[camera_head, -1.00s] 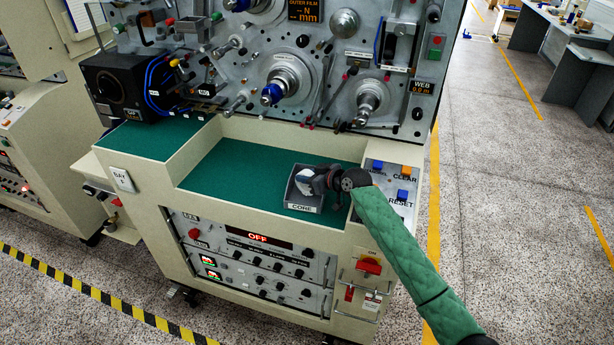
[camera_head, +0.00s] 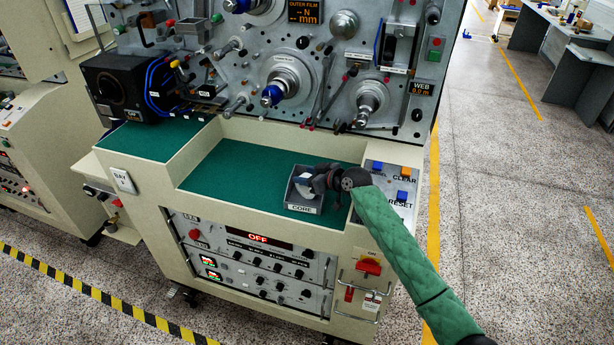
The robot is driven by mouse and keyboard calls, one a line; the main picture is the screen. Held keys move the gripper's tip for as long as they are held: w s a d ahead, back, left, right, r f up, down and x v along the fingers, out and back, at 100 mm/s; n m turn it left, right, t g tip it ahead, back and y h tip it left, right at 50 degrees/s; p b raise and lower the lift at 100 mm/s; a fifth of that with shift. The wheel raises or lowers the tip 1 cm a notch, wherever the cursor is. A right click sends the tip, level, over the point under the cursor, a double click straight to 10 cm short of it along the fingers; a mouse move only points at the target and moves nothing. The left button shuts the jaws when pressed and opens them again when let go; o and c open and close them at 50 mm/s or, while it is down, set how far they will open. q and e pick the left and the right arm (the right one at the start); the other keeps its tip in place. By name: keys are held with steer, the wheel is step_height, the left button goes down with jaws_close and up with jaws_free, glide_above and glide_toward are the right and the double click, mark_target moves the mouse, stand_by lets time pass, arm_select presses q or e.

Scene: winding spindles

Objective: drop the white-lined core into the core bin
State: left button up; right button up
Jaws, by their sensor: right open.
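The core bin (camera_head: 302,209) is a small grey open box with a CORE label, standing on the green shelf of the machine. A white and grey piece, seemingly the white-lined core (camera_head: 304,186), shows inside it, partly hidden by my right gripper. My right gripper (camera_head: 318,182) comes in from the right, over the right part of the bin. Its jaws are open, small and dark in this view. I cannot tell whether a finger still touches the core. My left gripper is not in view.
The green shelf (camera_head: 237,172) is clear left of the bin. The button panel with RESET (camera_head: 401,196) lies right of it, beside my right arm. Spindles (camera_head: 284,86) stick out from the machine face above. A black box (camera_head: 125,84) stands at the left.

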steer(key=shift+s+d+r+b, duration=0.25)
steer(key=shift+d+b, duration=0.05)
steer(key=shift+d, duration=0.05)
steer(key=b+v, duration=0.1)
steer(key=v, duration=0.2)
steer(key=shift+s+d+b, duration=0.25)
steer(key=shift+d+b, duration=0.05)
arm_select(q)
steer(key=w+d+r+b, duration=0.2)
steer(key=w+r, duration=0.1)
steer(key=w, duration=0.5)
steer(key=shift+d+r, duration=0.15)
arm_select(e)
steer(key=v, duration=0.7)
steer(key=shift+r, duration=0.35)
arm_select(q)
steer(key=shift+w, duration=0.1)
arm_select(e)
steer(key=shift+s, duration=0.15)
steer(key=shift+d, duration=0.1)
